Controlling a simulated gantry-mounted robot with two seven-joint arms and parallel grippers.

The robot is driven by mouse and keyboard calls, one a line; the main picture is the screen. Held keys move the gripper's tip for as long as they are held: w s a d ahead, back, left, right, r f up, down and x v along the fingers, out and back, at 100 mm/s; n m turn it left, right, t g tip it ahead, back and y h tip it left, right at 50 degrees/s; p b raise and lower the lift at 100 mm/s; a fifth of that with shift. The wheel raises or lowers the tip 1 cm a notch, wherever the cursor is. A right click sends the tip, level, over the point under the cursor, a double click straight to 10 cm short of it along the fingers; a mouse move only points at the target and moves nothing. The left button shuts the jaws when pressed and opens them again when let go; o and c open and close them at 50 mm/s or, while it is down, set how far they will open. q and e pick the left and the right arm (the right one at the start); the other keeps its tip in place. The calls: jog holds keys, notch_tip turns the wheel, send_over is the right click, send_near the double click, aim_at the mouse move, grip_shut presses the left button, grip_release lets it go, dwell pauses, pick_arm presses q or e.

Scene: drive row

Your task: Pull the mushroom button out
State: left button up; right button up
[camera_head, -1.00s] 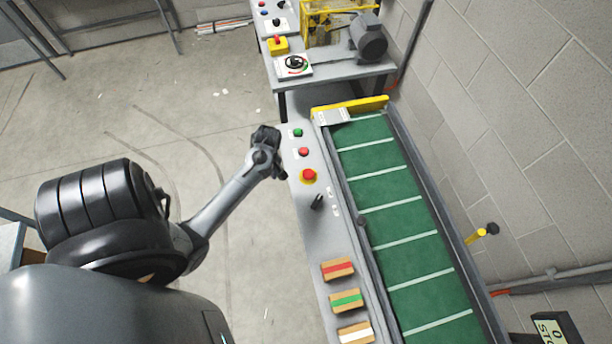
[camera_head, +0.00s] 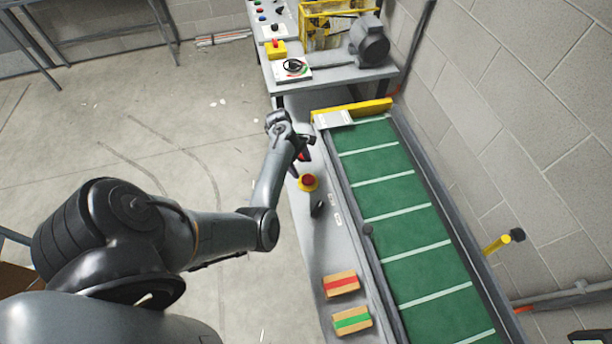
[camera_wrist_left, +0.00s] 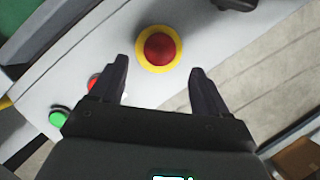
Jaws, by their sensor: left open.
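The red mushroom button (camera_head: 308,182) sits on a yellow ring on the sloped grey panel beside the conveyor. In the left wrist view the button (camera_wrist_left: 160,47) lies ahead of and between my open fingertips. My right gripper does not show.
A black selector switch (camera_head: 317,208) stands near the button. A small red button (camera_wrist_left: 93,82) and a green button (camera_wrist_left: 58,118) lie to the left in the wrist view. The green conveyor belt (camera_head: 391,190) runs alongside. Striped boxes (camera_head: 341,284) rest on the near panel.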

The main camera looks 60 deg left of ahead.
aim_at(307, 178)
pick_arm(q)
jog(key=shift+b+x, duration=0.35)
jog(key=shift+x, duration=2.65)
